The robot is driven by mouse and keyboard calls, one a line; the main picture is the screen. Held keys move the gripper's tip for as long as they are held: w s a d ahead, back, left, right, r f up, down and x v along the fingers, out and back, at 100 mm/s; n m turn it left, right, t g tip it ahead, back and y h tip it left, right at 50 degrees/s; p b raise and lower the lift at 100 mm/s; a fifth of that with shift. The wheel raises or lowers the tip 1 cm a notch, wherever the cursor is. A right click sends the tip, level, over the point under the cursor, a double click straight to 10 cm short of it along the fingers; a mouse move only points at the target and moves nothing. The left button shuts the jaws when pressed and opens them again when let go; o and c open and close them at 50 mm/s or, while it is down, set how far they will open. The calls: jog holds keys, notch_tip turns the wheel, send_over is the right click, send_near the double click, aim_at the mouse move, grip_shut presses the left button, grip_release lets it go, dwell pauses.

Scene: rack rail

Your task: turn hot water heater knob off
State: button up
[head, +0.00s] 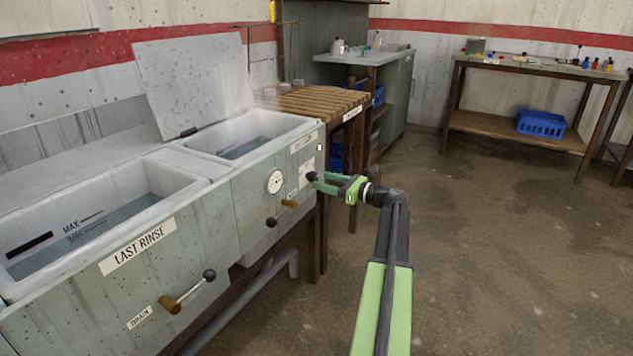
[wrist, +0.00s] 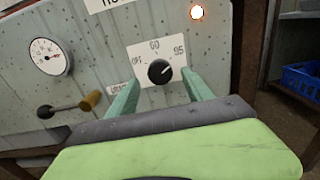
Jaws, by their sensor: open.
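The black round heater knob (wrist: 159,71) sits on a white plate (wrist: 144,53) marked OFF, 60 and 95. Its pale pointer mark seems to lean to the upper right, toward 95. In the head view the knob (head: 312,176) is on the front of the far sink unit. My gripper (wrist: 158,82) is open, with one green finger at the lower left of the knob and one at its right. I cannot tell whether they touch it. In the head view my gripper (head: 325,182) reaches the panel from the right.
A dial gauge (wrist: 49,57) and a drain lever with a brass end (wrist: 90,100) are left of the knob. The LAST RINSE basin (head: 100,215) is nearer. A wooden slatted rack (head: 305,101) adjoins the unit. The floor at right is clear.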

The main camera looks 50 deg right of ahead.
aim_at(312, 177)
jog(key=shift+x, duration=1.5)
